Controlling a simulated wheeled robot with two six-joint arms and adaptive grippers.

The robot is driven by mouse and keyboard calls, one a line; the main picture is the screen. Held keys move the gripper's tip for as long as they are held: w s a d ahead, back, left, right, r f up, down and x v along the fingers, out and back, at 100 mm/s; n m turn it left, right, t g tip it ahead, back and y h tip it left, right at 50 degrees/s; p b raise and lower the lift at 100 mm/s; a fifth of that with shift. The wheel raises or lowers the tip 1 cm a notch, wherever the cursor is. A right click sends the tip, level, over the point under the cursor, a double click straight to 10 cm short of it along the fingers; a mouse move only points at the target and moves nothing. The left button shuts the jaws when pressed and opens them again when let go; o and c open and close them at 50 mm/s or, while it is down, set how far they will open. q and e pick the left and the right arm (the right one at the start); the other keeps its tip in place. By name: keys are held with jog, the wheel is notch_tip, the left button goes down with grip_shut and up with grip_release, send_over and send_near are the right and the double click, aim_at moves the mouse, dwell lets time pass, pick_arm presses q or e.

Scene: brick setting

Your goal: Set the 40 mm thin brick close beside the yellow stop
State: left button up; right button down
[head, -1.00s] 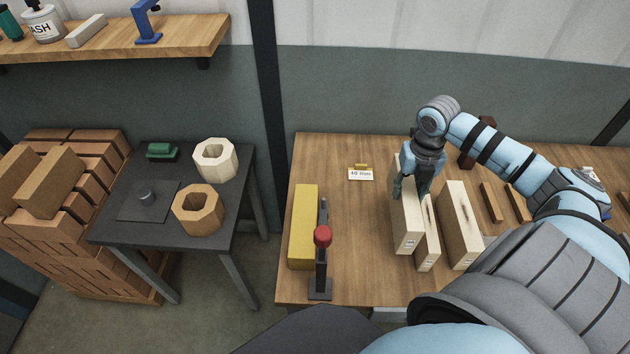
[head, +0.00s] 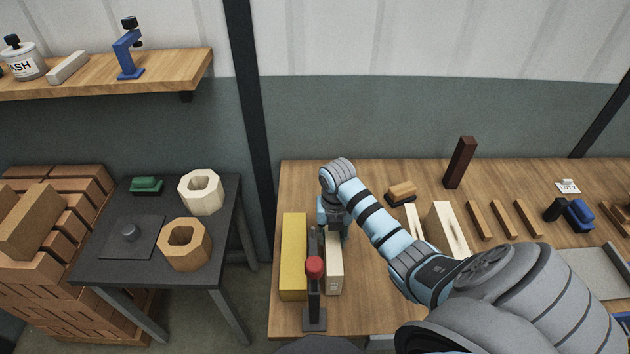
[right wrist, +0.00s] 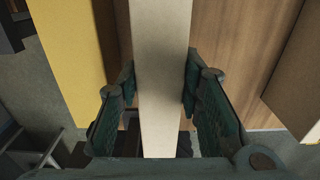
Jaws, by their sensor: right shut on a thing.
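The yellow stop (head: 293,258) is a long yellow block at the left end of the wooden table; it also shows at the left of the right wrist view (right wrist: 65,55). My right gripper (head: 334,226) is shut on a pale thin brick (head: 334,272), just right of the stop. In the right wrist view, my right gripper (right wrist: 159,85) has a finger on each side of the pale brick (right wrist: 162,50). A narrow strip of wood shows between brick and stop. I cannot tell whether the brick touches the table. My left gripper is not in view.
A black clamp with a red knob (head: 314,267) stands in front of the stop and brick, partly hiding both. A dark upright block (head: 460,163) is at the back.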

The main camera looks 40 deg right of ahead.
jog(key=shift+w+a, duration=0.35)
jog(key=a, duration=0.1)
jog(key=w+a+f, duration=0.1)
jog(key=w, duration=0.1)
jog(key=shift+a+f, duration=0.25)
jog(key=shift+a, duration=0.15)
jog(key=shift+f, duration=0.15)
jog(key=c, duration=1.1)
grip_release()
jog(key=shift+s, duration=0.1)
